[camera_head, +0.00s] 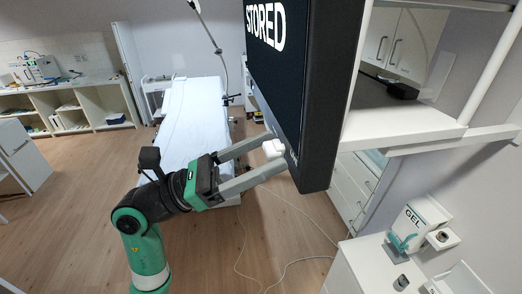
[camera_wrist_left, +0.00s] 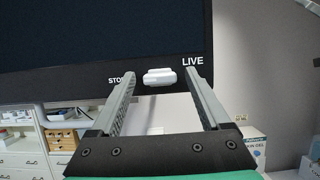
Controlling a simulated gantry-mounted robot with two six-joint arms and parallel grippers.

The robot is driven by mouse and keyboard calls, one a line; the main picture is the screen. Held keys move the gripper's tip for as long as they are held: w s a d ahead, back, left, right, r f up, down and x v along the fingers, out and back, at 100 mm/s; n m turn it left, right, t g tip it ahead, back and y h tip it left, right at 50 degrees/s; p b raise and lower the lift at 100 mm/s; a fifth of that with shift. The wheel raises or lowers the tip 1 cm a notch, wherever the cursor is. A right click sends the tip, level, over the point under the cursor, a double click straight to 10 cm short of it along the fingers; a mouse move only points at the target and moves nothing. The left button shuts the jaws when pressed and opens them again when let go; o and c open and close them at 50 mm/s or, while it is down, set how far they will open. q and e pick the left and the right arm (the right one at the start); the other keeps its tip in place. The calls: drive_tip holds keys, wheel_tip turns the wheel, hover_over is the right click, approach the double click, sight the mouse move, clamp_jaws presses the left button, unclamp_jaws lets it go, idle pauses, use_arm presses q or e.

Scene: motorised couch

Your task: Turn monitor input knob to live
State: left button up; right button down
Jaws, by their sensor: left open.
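The monitor (camera_head: 318,100) is a thick black panel at the upper middle of the head view, with "STORED" on its screen. My right gripper is not in view.
A couch with a white sheet (camera_head: 190,125) stands behind my left arm. A white shelf unit (camera_head: 420,140) stands right of the monitor. A gel dispenser (camera_head: 418,222) is at lower right. Cables (camera_head: 290,215) lie on the open wooden floor.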

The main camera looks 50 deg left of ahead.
use_arm(q)
clamp_jaws()
idle(0.3)
drive_tip(key=m+g+h+b, duration=0.1)
drive_tip(key=m, duration=0.1)
drive_tip(key=m+g+h+b, duration=0.1)
drive_tip(key=m+b, duration=0.1)
drive_tip(key=m, duration=0.1)
drive_tip(key=m+b, duration=0.2)
drive_tip(key=shift+a+f+m+g+h, duration=0.2)
drive_tip(key=shift+m+g+h, duration=0.1)
drive_tip(key=shift+g+h, duration=0.1)
drive_tip(key=m+g+b, duration=0.1)
drive_tip(key=m, duration=0.3)
drive_tip(key=m+g+b, duration=0.2)
drive_tip(key=m, duration=0.3)
drive_tip(key=r+m+g+b, duration=0.1)
drive_tip(key=m+b, duration=0.1)
drive_tip(key=m, duration=0.3)
drive_tip(key=shift+g, duration=0.4)
drive_tip(key=shift+m, duration=0.4)
